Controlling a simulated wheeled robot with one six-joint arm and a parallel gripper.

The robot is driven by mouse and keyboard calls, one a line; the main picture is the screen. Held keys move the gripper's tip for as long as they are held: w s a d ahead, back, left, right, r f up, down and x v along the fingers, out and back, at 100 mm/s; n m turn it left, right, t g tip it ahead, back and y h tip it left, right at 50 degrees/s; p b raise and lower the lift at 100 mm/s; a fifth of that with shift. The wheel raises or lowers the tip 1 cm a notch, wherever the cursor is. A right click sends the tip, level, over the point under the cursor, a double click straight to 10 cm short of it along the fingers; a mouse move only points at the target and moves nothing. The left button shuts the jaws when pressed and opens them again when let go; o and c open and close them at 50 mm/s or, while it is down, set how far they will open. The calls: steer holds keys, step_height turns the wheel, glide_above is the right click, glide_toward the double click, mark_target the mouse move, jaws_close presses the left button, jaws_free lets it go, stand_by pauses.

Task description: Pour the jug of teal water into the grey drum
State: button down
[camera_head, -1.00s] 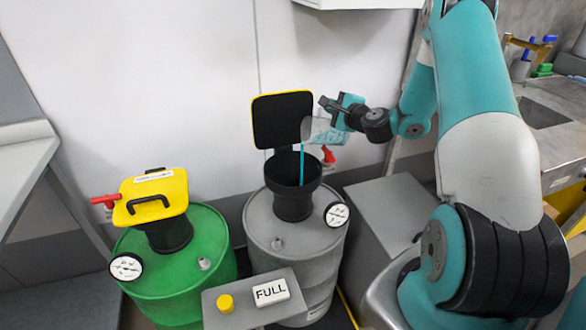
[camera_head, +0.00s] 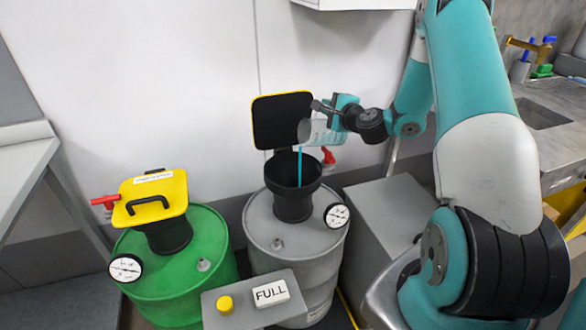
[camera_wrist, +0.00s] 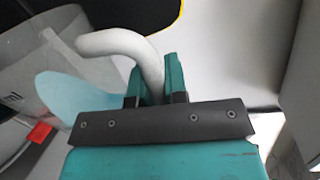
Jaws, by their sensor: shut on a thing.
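The grey drum (camera_head: 265,235) stands upright in the middle of the head view. Its black funnel (camera_head: 292,200) is open, with the yellow-edged black lid (camera_head: 282,120) swung up behind it. My gripper (camera_head: 337,114) is above and to the right of the funnel, shut on the handle (camera_wrist: 128,46) of the clear jug (camera_head: 313,130). The jug is tilted to the left. A thin teal stream (camera_head: 299,165) falls from it into the funnel. In the wrist view teal water (camera_wrist: 75,98) shows inside the jug. The level inside the drum is hidden.
A green drum (camera_head: 215,262) with a closed yellow lid (camera_head: 152,198) stands at left. A grey box with a yellow button (camera_head: 225,304) and a FULL sign (camera_head: 271,292) is in front. A grey cabinet (camera_head: 393,215) is right of the grey drum. A sink counter (camera_head: 560,130) is farther right.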

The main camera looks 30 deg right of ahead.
steer(key=shift+w+a+r+n, duration=0.1)
steer(key=shift+a+r+n, duration=0.25)
steer(key=shift+a, duration=0.35)
steer(key=shift+a+r, duration=0.1)
steer(key=shift+a, duration=0.2)
steer(key=shift+w+a+n+b, duration=0.15)
steer(key=shift+a+n+b, duration=0.15)
steer(key=shift+a+n, duration=0.25)
